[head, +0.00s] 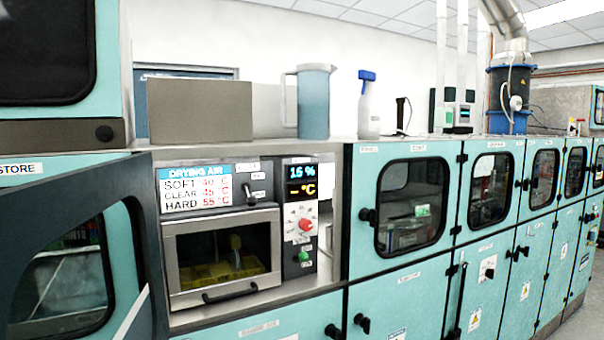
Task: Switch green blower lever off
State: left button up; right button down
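A narrow control panel (300,240) stands right of a small glass-fronted drying oven (222,255). A green knob-like lever (303,256) sits low on this panel; it is too small to tell which position it is in. Above it is a red dial knob (305,225) on a white scale. A display (301,180) at the top of the panel is lit and reads 16 % and "- °C". A black lever (256,195) sits on the grey plate above the oven. Neither of my grippers is in view.
An open teal door with a dark edge (150,240) juts out at the left. A grey box (200,110), a blue jug (314,105) and a spray bottle (367,105) stand on top. A row of teal cabinets with windows (414,205) runs to the right.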

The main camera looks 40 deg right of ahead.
aim_at(303, 255)
jog(key=z, duration=1.3)
